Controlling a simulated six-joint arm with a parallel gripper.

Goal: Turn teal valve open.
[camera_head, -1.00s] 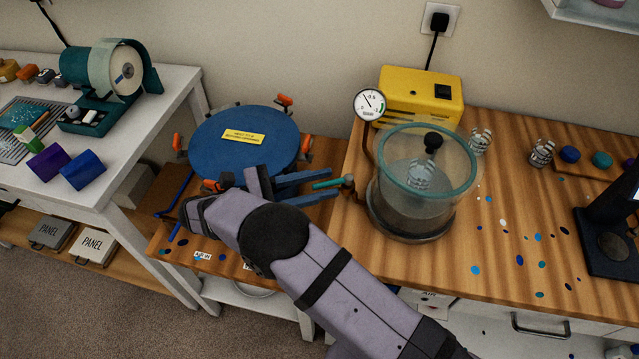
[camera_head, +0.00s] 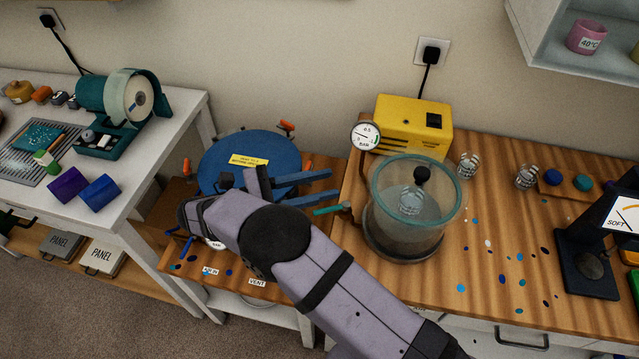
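The teal valve handle (camera_head: 327,210) sticks out to the left from a fitting beside the clear vacuum chamber (camera_head: 377,222), lying nearly level in the picture. My gripper (camera_head: 334,184) has two blue fingers pointing right, with a clear gap between them and nothing visible in it. The fingers appear just above the handle in the picture, the lower one close to it. I cannot tell the gap in depth or whether they touch. My wrist and forearm cover part of the bench at lower left.
A pressure gauge (camera_head: 366,137) on a stem stands at the chamber's back left, near a yellow pump box (camera_head: 408,125). A blue round lid (camera_head: 225,165) with orange clamps lies behind my gripper. Glass cups (camera_head: 467,166) stand right of the chamber.

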